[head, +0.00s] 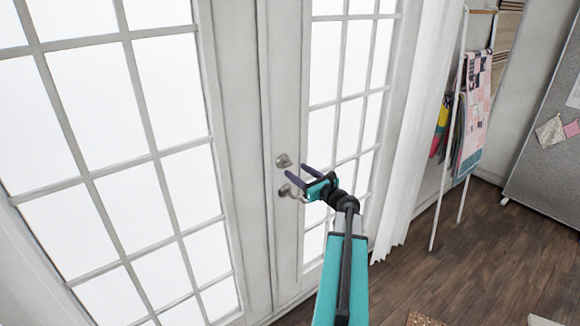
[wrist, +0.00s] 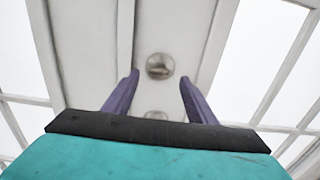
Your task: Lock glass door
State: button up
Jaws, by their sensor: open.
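The glass door is a white double door with many panes; its right leaf (head: 285,110) carries a round metal lock (head: 283,161) above a lever handle (head: 289,193). Both leaves look closed. My gripper (head: 295,172) is open and empty in front of the right leaf, its two dark purple fingers pointing at the door near the lock and handle. In the wrist view the round lock (wrist: 160,66) lies ahead of the gap between the fingers. Part of the lower metal fitting (wrist: 156,114) shows between them, partly hidden by the gripper body. I cannot tell whether the fingers touch anything.
A white curtain (head: 418,130) hangs just right of the door. A white rack (head: 450,150) with hanging fabrics and a grey pin board (head: 545,150) stand farther right. The wooden floor (head: 450,255) is open between them and my arm.

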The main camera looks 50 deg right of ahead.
aim_at(289, 166)
jog(key=shift+w+d+p, duration=0.2)
jog(key=shift+w+p, duration=0.15)
jog(key=shift+w, duration=0.85)
jog(key=shift+w+d+p, duration=0.15)
jog(key=shift+w+p, duration=0.2)
jog(key=shift+w, duration=0.8)
jog(key=c, duration=1)
jog(key=shift+a, duration=0.45)
jog(key=shift+c, duration=0.3)
jog(key=shift+d+f, duration=0.1)
jog(key=shift+d, duration=0.25)
